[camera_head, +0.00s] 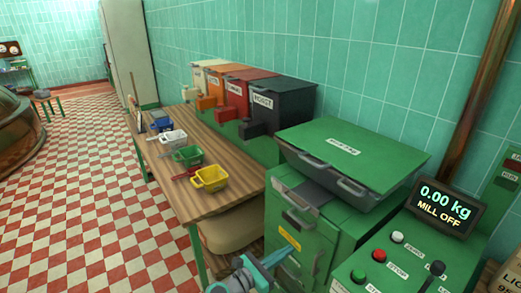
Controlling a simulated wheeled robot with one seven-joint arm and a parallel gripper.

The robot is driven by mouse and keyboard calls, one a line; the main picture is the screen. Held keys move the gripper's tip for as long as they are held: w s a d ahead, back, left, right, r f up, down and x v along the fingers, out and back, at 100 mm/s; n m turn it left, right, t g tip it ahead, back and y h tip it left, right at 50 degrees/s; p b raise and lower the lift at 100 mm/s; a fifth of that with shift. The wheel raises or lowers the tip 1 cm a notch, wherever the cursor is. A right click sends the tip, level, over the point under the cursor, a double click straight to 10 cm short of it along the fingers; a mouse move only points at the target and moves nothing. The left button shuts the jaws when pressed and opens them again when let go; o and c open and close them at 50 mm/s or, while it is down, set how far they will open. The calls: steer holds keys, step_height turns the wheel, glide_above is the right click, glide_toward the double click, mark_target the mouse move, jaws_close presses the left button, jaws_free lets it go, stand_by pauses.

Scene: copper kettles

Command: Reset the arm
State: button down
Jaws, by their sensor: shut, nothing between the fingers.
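My gripper (274,259) shows at the bottom centre, with part of my arm cut off by the lower edge. Its fingers look shut and empty. It is in front of the green mill cabinet (283,225), near a yellow label on its front. I cannot tell whether it touches the cabinet.
A wooden table (185,195) holds blue (161,124), white (173,139), green (187,155) and yellow (211,178) scoops. Behind them stand several coloured bins (282,104). A control panel (395,262) reads "0.00 kg MILL OFF". The checked floor at left (90,215) is clear.

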steer(key=s+a+f+m+t+y, duration=0.1)
steer(key=s+a+f+m+y, duration=0.35)
steer(key=s+f, duration=0.65)
steer(key=s+a+f+m+t+y, duration=0.1)
steer(key=s+a+f+m+y, duration=0.35)
steer(key=s+f, duration=0.65)
steer(key=s+a+r+m+y, duration=0.2)
steer(key=s+a+m+y, duration=0.15)
steer(key=s, duration=0.55)
steer(key=s+d+r+m+t+y, duration=0.1)
steer(key=s+r+m+t+y, duration=0.1)
steer(key=s+r+m, duration=1)
steer(key=s+r+t, duration=0.1)
steer(key=s+r, duration=0.2)
steer(key=r, duration=0.1)
steer(key=shift+s+d+r, duration=0.15)
steer(key=shift+s+r, duration=0.05)
steer(key=shift+s, duration=0.2)
